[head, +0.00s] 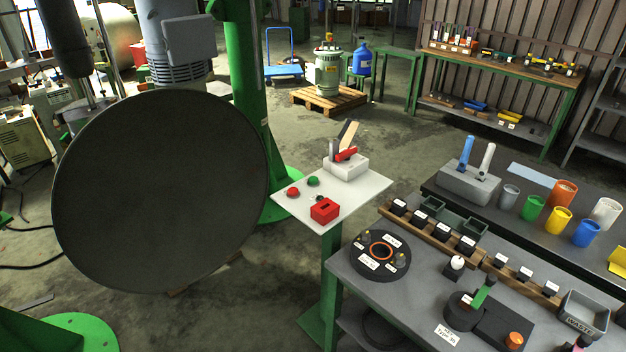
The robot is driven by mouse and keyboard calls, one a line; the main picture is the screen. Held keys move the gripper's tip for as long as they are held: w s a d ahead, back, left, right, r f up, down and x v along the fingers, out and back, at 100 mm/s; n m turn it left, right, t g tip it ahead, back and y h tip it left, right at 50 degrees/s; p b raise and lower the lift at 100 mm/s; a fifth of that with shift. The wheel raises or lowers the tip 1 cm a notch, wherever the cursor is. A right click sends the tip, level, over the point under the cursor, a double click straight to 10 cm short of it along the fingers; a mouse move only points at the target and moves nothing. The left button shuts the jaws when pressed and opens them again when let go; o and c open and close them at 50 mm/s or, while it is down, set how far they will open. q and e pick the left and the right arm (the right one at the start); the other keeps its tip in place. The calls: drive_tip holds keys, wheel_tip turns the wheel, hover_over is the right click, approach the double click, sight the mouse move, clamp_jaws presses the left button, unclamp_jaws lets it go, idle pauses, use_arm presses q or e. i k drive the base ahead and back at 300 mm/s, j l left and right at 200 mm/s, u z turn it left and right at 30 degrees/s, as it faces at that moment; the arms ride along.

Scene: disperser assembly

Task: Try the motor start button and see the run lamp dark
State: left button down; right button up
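A control stand with a pale top plate (370,190) stands right of the large dark round disc. On the plate are a green button (313,181) and a red button (293,192). A red box (324,210) sits near its front edge. A white box (347,168) with a red handle (346,154) stands at its back. A small dark fitting (319,197) lies between the green button and the red box; I cannot tell whether it is the run lamp. No lit lamp shows on the plate. Neither of my grippers is in view.
The large dark disc (160,190) hangs left of the stand, beside a green column (243,80). A grey workbench (400,290) with a round black fixture (381,255) is close on the stand's right. Floor behind the stand is open up to a pallet (335,105).

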sight(312, 180)
drive_tip(key=i+j, duration=0.95)
drive_tip(key=j, duration=0.2)
drive_tip(key=z, duration=1.35)
